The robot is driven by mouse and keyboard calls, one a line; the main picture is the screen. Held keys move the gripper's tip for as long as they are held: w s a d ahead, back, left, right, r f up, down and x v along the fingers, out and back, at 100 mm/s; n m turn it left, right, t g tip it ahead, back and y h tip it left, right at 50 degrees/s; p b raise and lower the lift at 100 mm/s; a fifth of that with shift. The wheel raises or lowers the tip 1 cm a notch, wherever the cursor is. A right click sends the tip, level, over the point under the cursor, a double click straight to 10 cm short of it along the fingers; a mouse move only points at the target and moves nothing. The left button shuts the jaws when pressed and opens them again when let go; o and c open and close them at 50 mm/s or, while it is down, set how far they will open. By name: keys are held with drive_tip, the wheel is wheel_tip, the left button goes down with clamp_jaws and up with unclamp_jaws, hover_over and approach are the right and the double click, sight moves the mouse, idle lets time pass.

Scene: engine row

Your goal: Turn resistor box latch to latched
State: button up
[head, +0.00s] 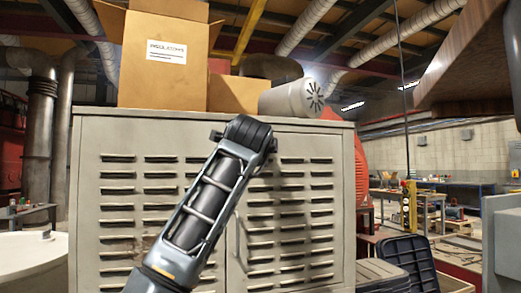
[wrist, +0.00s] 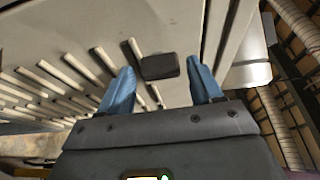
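The resistor box is a grey-beige cabinet (head: 305,210) with rows of louvre slots, filling the middle of the head view. Its vented face (wrist: 75,50) also shows in the wrist view. A small dark grey block (wrist: 160,66), which looks like the latch, sits on this face just beyond and between my fingertips. My gripper (wrist: 160,82) is open, with its two blue fingers spread to either side of the block. I cannot tell whether they touch it. In the head view my arm covers part of the cabinet front, and neither the gripper nor the block can be made out.
A white round-topped drum (head: 30,258) stands at the left. Workbenches lie farther back right.

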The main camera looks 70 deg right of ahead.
drive_tip(key=shift+o, duration=0.3)
drive_tip(key=b+v, duration=0.1)
drive_tip(key=v, duration=0.6)
drive_tip(key=shift+a, duration=0.35)
drive_tip(key=shift+r, duration=0.1)
